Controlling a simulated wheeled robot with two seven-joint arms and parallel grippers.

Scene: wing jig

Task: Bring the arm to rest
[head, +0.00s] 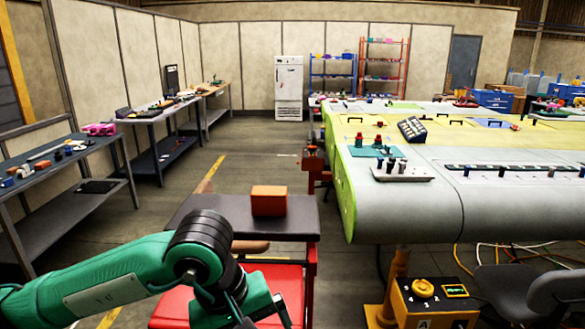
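My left arm, green with black joints, comes in from the left at the bottom of the head view. It bends down in front of a dark-topped stand, and my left gripper (268,308) is at the bottom edge, partly cut off. Its fingers do not show clearly, so I cannot tell whether it is open or shut. I see nothing clearly held in it. My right arm and gripper are not in view. An orange-brown block (268,201) sits on the stand's dark top (200,212), beyond my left arm.
A red lower surface (190,308) lies under the stand. The large wing (400,225) on its jig fills the right side. A yellow control box (430,300) and a dark chair (555,290) stand at the lower right. Workbenches (70,155) line the left wall. The aisle between is clear.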

